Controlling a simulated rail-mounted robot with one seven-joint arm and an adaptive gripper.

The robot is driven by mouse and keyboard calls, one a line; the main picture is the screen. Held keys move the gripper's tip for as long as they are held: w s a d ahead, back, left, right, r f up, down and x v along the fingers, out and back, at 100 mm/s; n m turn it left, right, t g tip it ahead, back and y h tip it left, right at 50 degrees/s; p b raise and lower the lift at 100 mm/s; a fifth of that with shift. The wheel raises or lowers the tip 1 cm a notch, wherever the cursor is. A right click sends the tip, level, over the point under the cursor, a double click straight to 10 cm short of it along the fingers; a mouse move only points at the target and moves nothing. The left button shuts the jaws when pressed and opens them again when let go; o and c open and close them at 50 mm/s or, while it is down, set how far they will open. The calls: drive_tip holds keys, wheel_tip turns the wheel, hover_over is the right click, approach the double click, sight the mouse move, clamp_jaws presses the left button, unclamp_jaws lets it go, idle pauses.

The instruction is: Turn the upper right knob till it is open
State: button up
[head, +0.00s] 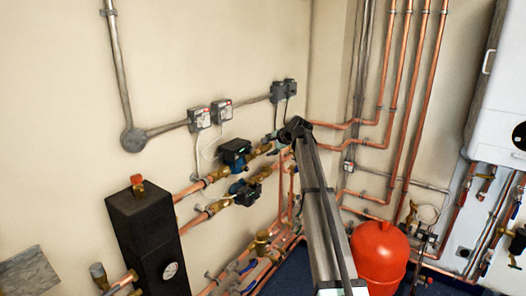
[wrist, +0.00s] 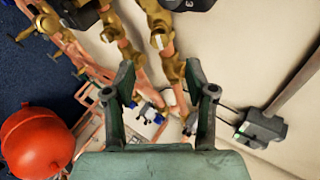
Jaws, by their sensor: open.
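My gripper (head: 281,139) is at the far end of my arm, by the wall pipework in the head view. In the wrist view my gripper (wrist: 163,88) has its two fingers spread wide, with nothing held between them. Copper pipes with brass fittings (wrist: 173,68) run behind the fingers. A small blue-and-white valve part (wrist: 149,112) and another small part (wrist: 188,120) show farther off between and below the fingertips. I cannot tell which of these is the upper right knob, or how it is turned. In the head view my arm and gripper cover part of that area.
Two pumps (head: 235,154) sit on the pipes left of my gripper. Grey electrical boxes (head: 221,111) are on the wall above. A red tank (head: 379,256) stands right of my arm, and a black tank (head: 147,240) at left. Vertical copper pipes (head: 405,90) line the corner.

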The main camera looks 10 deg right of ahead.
drive_tip(key=shift+v, duration=1.45)
drive_tip(key=s+a+f+n+g+h, duration=0.1)
drive_tip(key=s+f+n+g, duration=0.2)
drive_tip(key=s+f, duration=1.15)
drive_tip(key=s+f+n+g+h+b, duration=0.1)
drive_tip(key=s+f+n+g, duration=0.15)
drive_tip(key=s+f, duration=1.15)
drive_tip(key=s+a+f+n+g+h, duration=0.1)
drive_tip(key=s+f+n+g, duration=0.45)
drive_tip(key=f, duration=1.65)
drive_tip(key=s+a+f+g, duration=0.1)
drive_tip(key=s+f, duration=0.5)
drive_tip(key=s, duration=1)
drive_tip(key=s+a+f+n+g+h+b, duration=0.1)
drive_tip(key=s+f, duration=0.5)
drive_tip(key=s, duration=0.9)
drive_tip(key=s+a+f+g+h+b, duration=0.1)
drive_tip(key=s+f+g, duration=0.2)
drive_tip(key=s+f, duration=0.4)
drive_tip(key=s, duration=0.9)
drive_tip(key=shift+s+n, duration=0.3)
